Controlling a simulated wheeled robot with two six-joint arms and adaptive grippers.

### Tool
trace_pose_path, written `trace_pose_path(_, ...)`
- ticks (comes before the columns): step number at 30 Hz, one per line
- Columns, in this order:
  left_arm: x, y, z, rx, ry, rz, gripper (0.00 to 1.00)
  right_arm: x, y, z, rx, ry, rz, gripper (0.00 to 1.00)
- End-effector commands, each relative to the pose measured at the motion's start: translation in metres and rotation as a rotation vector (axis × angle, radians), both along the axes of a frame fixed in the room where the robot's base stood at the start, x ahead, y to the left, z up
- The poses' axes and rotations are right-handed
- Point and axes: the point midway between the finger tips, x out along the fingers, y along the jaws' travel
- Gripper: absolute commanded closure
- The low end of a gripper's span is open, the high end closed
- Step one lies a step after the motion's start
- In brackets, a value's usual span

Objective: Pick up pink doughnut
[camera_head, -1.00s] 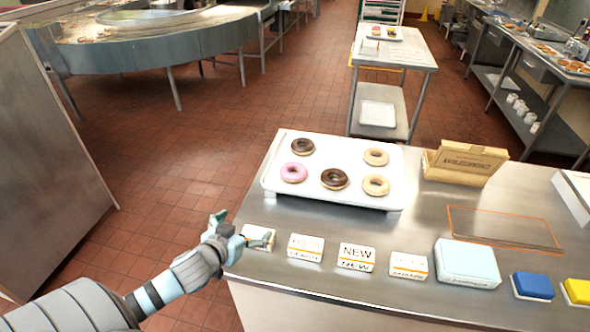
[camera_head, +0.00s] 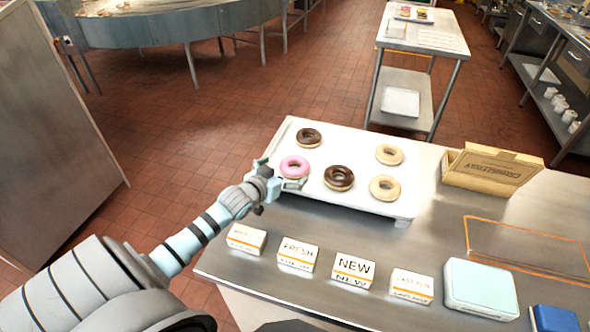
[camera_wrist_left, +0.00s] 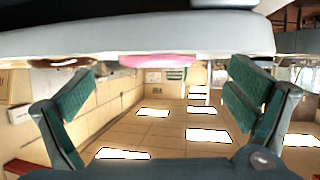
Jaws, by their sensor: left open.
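The pink doughnut (camera_head: 294,167) lies on the white tray (camera_head: 385,208), near its left edge. My left gripper (camera_head: 278,175) is at the tray's left edge, right by the pink doughnut, open and empty. In the left wrist view the open left gripper (camera_wrist_left: 158,95) has its green fingers spread wide on either side. The pink doughnut (camera_wrist_left: 158,60) shows there as a thin pink strip between the fingers, beyond the tips. Whether the fingers touch it cannot be told. My right gripper is not in view.
Chocolate doughnuts (camera_head: 339,178) and plain doughnuts (camera_head: 384,188) share the tray. Small label signs (camera_head: 298,254) stand along the front of the counter. A cardboard box (camera_head: 490,168) and a light blue box (camera_head: 480,289) are to the right.

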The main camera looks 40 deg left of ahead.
Motion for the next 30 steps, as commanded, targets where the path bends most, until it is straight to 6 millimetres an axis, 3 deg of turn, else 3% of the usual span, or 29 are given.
trace_pose_path(7, 0.041, 0.003, -0.019, -0.004, -0.002, 0.001, 0.02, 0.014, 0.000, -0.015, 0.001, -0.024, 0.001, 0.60)
trace_pose_path(14, 0.046, 0.003, -0.019, -0.001, 0.001, -0.002, 0.02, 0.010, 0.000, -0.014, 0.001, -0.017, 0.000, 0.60)
trace_pose_path(24, 0.045, 0.003, -0.019, -0.003, 0.003, -0.002, 0.53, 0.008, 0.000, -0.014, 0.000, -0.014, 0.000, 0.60)
trace_pose_path(30, 0.045, 0.002, -0.020, -0.005, 0.004, -0.003, 0.53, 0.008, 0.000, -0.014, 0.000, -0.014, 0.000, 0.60)
